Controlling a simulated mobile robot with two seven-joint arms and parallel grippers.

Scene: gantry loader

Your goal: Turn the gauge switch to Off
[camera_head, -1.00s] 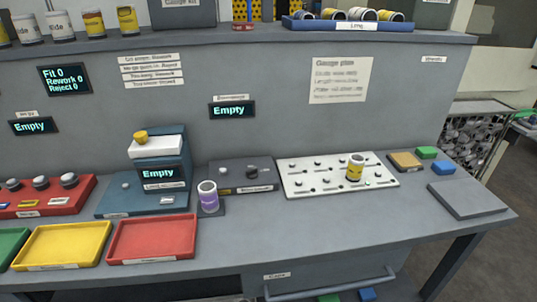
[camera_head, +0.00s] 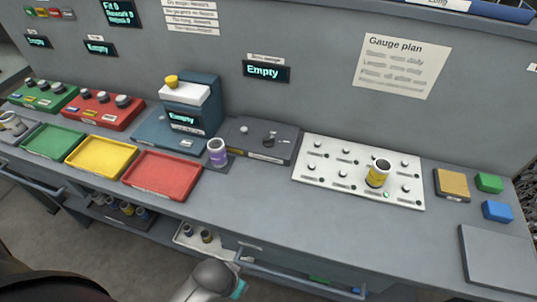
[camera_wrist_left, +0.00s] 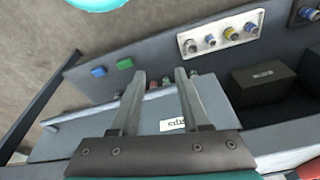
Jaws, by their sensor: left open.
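A dark grey gauge unit (camera_head: 257,150) stands at the back of the bench, below a display reading "Empty". A dark lever-like knob (camera_head: 269,139) and a small silver knob (camera_head: 244,130) sit on its top; its label is too small to read, and I cannot tell the switch position. A purple-banded can (camera_head: 217,153) stands beside its left end. My left gripper (camera_wrist_left: 160,76) is open and empty in the left wrist view, away from the unit. In the head view only a grey and teal part of my arm shows at the bottom. My right gripper is not in view.
A white peg board (camera_head: 340,192) with a yellow-banded can (camera_head: 377,173) is right of the unit. A blue weighing-type machine (camera_head: 203,110) and a red tray (camera_head: 160,174) are left. The bench front below the board is clear. A drawer (camera_head: 290,285) stands open beneath.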

